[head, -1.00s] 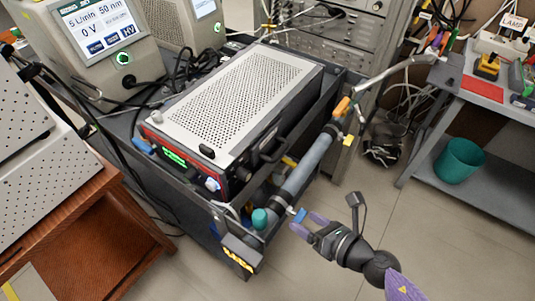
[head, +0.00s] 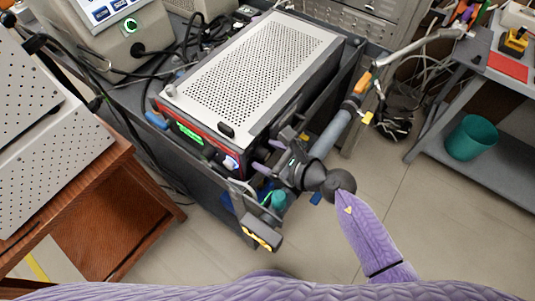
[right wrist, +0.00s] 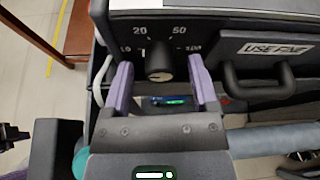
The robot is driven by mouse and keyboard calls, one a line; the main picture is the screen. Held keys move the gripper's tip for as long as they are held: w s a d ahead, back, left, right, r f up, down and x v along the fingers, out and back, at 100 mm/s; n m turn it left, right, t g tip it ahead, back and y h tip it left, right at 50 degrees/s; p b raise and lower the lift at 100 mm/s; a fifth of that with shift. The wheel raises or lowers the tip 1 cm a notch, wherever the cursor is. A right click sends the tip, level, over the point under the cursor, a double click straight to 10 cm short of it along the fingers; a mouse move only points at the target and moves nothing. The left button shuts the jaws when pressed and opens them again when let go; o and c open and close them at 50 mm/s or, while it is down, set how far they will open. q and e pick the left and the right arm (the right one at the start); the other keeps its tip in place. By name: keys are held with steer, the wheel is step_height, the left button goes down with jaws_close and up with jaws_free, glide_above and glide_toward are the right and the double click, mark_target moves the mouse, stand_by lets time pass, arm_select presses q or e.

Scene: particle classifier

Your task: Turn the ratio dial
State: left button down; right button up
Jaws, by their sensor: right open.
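The ratio dial (right wrist: 159,62) is a black knob on the dark front panel of an instrument, with the marks 10, 20, 50 and 100 around it. In the right wrist view my right gripper (right wrist: 160,72) is open, one purple finger on each side of the dial. Gaps show between the fingers and the knob. In the head view the right gripper (head: 264,156) is at the right part of the instrument's front and hides the dial. The instrument (head: 250,68) has a perforated light top and a green display. My left gripper is not in view.
A grey tube (head: 335,130) runs along the cart's right side. A wooden cabinet (head: 115,175) stands at the left.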

steer(key=shift+w+a, duration=0.15)
steer(key=shift+c, duration=0.2)
jaws_close()
